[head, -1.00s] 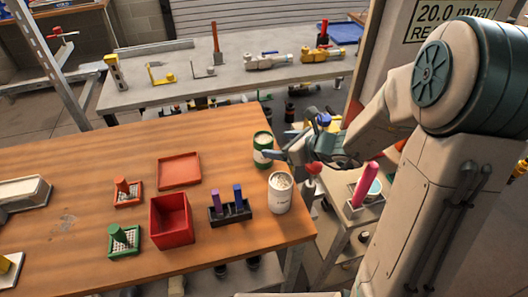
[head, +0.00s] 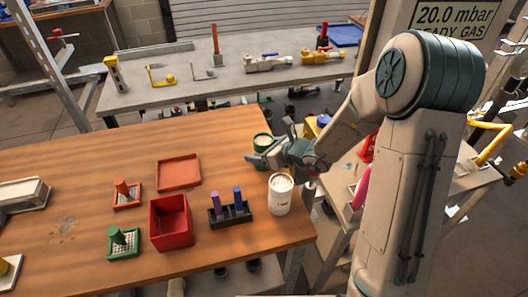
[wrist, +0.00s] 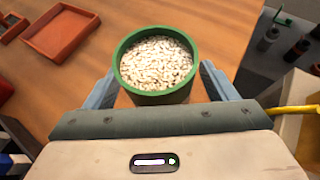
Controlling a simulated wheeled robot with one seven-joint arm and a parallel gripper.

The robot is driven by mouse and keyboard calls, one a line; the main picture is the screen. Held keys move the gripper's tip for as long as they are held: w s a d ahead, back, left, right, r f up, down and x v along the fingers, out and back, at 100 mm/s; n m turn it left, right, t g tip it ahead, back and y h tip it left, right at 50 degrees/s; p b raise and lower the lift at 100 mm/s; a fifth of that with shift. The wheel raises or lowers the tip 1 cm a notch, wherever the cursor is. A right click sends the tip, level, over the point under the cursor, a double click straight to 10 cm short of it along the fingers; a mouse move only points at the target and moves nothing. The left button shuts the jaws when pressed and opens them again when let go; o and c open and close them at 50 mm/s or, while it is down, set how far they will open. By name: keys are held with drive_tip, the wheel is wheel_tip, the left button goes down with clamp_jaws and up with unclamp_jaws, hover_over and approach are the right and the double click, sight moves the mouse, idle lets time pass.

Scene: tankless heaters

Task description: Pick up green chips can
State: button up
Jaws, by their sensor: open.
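The green chips can (head: 262,142) stands on the wooden table near its far right edge. In the wrist view the can (wrist: 155,97) has a green rim and is filled with pale chips. My gripper (head: 257,152) is at the can's near right side, and its hand hides part of the can. In the wrist view my gripper (wrist: 157,80) is open, with one blue-grey finger on each side of the can. Small gaps show between the fingers and the can's wall. The can looks upright.
A white can (head: 280,194) stands close to my gripper on the near side. The table's right edge is close by.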

drive_tip(key=c, duration=1.3)
drive_tip(key=shift+r, duration=0.15)
